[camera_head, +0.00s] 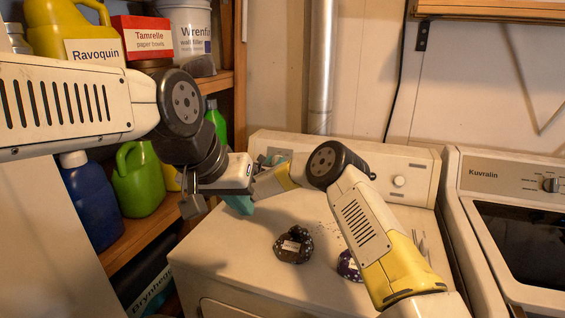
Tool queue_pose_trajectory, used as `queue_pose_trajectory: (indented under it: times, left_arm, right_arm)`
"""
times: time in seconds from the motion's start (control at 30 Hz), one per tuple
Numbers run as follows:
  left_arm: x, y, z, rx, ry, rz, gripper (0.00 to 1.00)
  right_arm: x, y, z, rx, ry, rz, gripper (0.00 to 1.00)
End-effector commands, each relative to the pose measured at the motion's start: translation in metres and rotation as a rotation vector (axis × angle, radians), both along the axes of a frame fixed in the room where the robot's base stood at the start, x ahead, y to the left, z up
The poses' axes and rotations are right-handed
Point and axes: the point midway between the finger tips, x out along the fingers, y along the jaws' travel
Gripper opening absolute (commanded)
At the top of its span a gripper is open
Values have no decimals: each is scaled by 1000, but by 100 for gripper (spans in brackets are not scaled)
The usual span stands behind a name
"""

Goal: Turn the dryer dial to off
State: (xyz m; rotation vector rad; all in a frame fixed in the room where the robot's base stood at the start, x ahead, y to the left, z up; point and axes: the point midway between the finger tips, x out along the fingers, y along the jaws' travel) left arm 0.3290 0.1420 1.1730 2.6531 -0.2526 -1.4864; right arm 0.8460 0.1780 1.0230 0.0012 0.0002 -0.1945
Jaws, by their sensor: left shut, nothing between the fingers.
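A white machine (215,252) with a raised back panel stands in the middle. A round white dial (399,181) sits on the right part of that panel; its setting is too small to read. A second white machine (478,205), labelled Kuvralin, stands at the right with a dark knob (551,185). I cannot tell from labels which is the dryer. My left gripper (191,207) is shut and empty, left of the middle machine's top and well away from both dials. My right arm reaches left across the middle machine; its fingers are hidden behind my left wrist.
A dark patterned object (293,246) and a purple one (348,267), partly behind my right arm, lie on the middle machine. A teal item (240,204) shows below my left wrist. Shelves at left hold a green jug (138,180) and a blue bottle (90,205).

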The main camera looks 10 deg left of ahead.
Motion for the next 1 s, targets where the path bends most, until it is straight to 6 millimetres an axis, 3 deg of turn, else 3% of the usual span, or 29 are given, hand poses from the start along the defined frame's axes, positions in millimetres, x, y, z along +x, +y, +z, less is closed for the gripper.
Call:
queue_pose_trajectory:
  times: [0.3, 0.5, 1.0]
  left_arm:
    - [0, 0, 0, 0, 0, 0, 0]
    - [0, 0, 0, 0, 0, 0, 0]
    - [0, 0, 0, 0, 0, 0, 0]
  right_arm:
    - [5, -1, 0, -1, 0, 1, 36]
    - [4, -1, 0, -1, 0, 1, 0]
    - [4, -1, 1, -63, 10, 25, 0]
